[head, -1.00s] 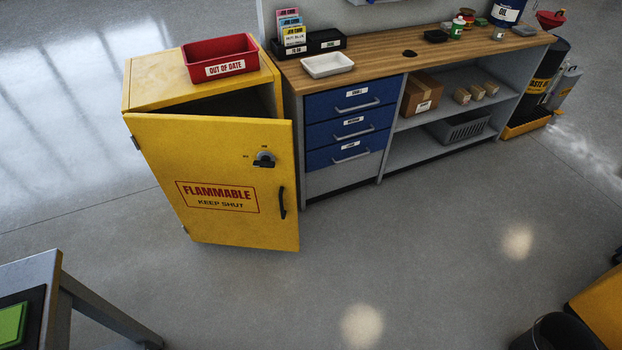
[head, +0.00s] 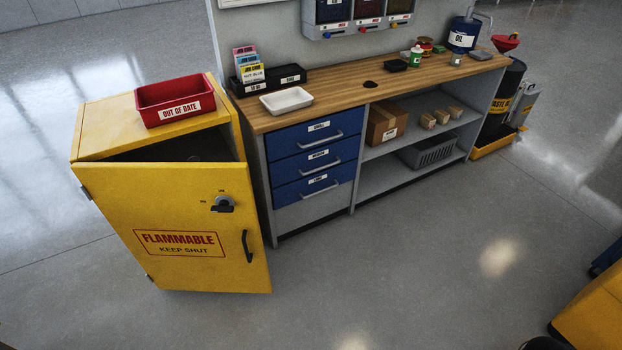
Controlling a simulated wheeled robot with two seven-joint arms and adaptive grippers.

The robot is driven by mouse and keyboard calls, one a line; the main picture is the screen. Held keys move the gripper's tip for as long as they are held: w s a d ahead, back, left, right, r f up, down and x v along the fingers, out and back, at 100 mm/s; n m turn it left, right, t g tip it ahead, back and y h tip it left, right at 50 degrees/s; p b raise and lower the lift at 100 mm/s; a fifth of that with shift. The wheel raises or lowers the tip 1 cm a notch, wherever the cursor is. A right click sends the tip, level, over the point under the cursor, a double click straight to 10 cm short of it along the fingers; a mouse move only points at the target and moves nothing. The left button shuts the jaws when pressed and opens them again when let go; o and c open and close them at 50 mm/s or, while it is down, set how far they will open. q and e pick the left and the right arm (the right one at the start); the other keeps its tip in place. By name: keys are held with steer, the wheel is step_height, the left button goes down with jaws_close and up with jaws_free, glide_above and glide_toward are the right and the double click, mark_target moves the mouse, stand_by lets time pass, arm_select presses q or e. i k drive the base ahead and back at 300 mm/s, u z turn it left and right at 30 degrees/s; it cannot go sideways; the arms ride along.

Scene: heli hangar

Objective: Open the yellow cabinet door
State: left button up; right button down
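The yellow cabinet (head: 100,125) stands at the left of the head view. Its yellow door (head: 190,267), lettered "FLAMMABLE KEEP SHUT", is hinged on the left and stands ajar, with a dark gap along its top edge. A black handle (head: 247,246) is on the door's right side. A dark rotary latch (head: 222,204) sits above and left of the handle. The cabinet's inside is mostly hidden behind the door. Neither of my grippers shows in the view.
A red "OUT OF DATE" bin (head: 176,102) sits on the cabinet. A workbench (head: 335,82) with blue drawers (head: 315,155) stands right beside it. A yellow object (head: 590,315) is at the lower right. The floor in front is clear.

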mark_target(161, 211)
steer(key=z, duration=0.35)
steer(key=i, duration=0.8)
steer(key=u, duration=0.5)
steer(key=i, duration=0.9)
steer(key=u, duration=0.8)
